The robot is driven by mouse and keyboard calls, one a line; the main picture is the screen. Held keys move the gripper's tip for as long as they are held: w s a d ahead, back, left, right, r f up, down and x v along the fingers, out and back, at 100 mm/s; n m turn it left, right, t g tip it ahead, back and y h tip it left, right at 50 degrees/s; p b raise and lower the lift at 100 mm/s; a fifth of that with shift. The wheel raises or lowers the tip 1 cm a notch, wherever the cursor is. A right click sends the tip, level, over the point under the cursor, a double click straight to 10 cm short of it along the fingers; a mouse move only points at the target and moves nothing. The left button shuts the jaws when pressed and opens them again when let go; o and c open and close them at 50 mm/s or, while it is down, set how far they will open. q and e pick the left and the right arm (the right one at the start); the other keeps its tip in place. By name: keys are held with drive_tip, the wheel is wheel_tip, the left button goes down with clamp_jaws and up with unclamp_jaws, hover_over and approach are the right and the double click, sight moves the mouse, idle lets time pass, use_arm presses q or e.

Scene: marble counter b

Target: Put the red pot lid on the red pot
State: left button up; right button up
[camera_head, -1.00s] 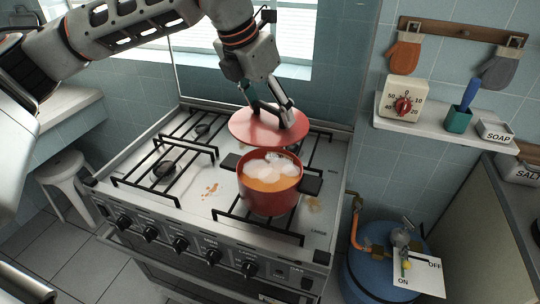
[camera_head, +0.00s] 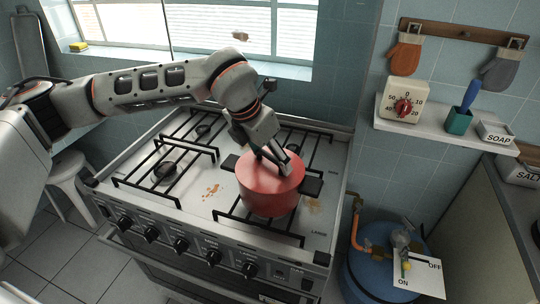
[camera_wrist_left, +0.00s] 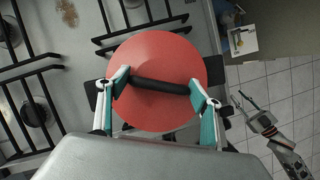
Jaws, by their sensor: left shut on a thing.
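The red pot (camera_head: 268,205) stands on the right front burner grate of the stove, with its dark side handles out to left and right. The red pot lid (camera_head: 258,180) lies level over the pot's mouth and hides the contents. It appears to rest on the rim, with no gap that I can make out. My left gripper (camera_head: 277,165) is over the lid, shut on its black bar handle, with one finger at each end in the left wrist view (camera_wrist_left: 160,86). My right gripper (camera_wrist_left: 242,101) shows at the right of that view, fingers apart and empty, away from the pot.
The stove (camera_head: 205,205) has other black grates, empty, on the left and at the back. A shelf (camera_head: 440,128) with a timer (camera_head: 404,97) and soap box (camera_head: 495,132) is on the right wall. A blue gas cylinder (camera_head: 370,270) stands right of the stove.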

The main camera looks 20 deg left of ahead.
use_arm(q)
drive_tip(key=o, duration=1.2)
drive_tip(key=shift+f, duration=0.1)
drive_tip(key=shift+r, duration=0.35)
drive_tip(key=b+v, duration=0.1)
drive_tip(key=v, duration=1)
drive_tip(key=shift+s+r, duration=0.2)
drive_tip(key=shift+r, duration=0.1)
